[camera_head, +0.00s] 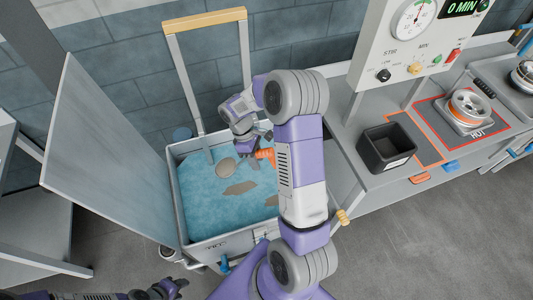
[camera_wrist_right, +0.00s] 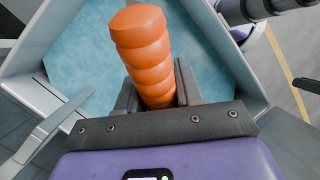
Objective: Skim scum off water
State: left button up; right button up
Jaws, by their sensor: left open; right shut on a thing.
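A grey tank (camera_head: 190,232) holds blue water (camera_head: 205,205). Brown scum patches (camera_head: 240,187) float on the water, one partly hidden by my right arm. A round grey-brown disc (camera_head: 226,169) lies at or just over the surface; I cannot tell whether it joins the tool. My right gripper (camera_head: 250,155) is over the far side of the tank, shut on a ribbed orange handle (camera_head: 265,154). In the right wrist view the handle (camera_wrist_right: 145,50) stands between the fingers (camera_wrist_right: 157,92), above the water. My left gripper (camera_head: 176,288) is open and empty outside the tank at the bottom edge.
The tank's big lid (camera_head: 110,150) stands open at the left. A tall frame with a wooden bar (camera_head: 205,19) rises behind. On the bench at right are a black bin (camera_head: 387,148) and a hot plate marked HOT (camera_head: 470,112). My right arm hides the tank's right side.

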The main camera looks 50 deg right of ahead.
jog(key=shift+n+h, duration=0.3)
jog(key=shift+n, duration=0.4)
jog(key=d, duration=0.1)
jog(key=s+d, duration=0.2)
jog(key=shift+d+r, duration=0.15)
jog(key=shift+d, duration=0.15)
notch_tip(320, 180, down, 18)
jog(key=b, duration=1.1)
jog(key=shift+r, duration=0.35)
notch_tip(320, 180, up, 16)
jog(key=p, duration=1.3)
jog(key=shift+r, duration=0.2)
dwell(0.5)
